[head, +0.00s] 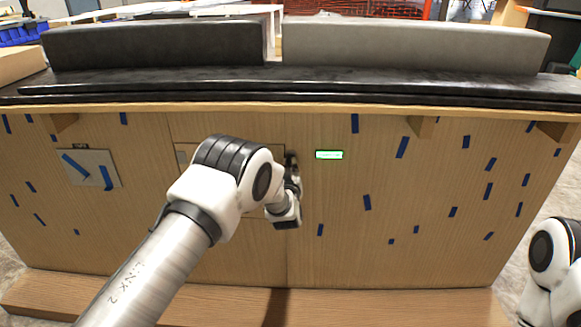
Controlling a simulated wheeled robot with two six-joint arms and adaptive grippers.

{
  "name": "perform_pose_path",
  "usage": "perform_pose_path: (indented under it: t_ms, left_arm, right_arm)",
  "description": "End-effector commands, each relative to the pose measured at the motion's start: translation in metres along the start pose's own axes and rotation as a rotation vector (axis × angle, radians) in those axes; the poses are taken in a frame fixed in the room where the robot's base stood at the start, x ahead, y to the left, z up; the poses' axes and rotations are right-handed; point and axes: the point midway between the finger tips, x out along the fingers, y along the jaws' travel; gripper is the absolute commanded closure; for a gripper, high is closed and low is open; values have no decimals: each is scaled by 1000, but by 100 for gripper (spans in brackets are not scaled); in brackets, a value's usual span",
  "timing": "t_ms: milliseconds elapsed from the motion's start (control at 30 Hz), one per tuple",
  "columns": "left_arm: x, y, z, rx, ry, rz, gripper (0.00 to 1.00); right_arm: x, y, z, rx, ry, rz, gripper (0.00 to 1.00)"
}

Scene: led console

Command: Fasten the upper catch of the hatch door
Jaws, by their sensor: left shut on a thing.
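The hatch door (188,146) is a wooden panel in the front of the console, mostly covered by my left arm. It looks flush with the panel around it. My left gripper (292,162) is at the door's upper right edge, with its dark fingers near the panel face. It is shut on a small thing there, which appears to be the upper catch. The catch itself is hidden by the fingers and wrist, so its position cannot be seen. My right gripper is out of view; only part of my right arm shows at the right edge.
A lit green indicator (329,155) is just right of the left gripper. A grey plate (90,168) with blue tape is on the left. Blue tape strips dot the panel. A dark padded ledge (150,82) overhangs above, and a wooden step (390,305) runs below.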

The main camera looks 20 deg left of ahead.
Motion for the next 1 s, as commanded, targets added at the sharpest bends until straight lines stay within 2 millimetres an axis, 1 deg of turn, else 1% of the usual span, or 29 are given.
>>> perform_pose_path:
  t_ms: [1000]
  left_arm:
    - [0,-18,12,-949,-2,-1,100]
  right_arm:
    - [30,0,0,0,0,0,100]
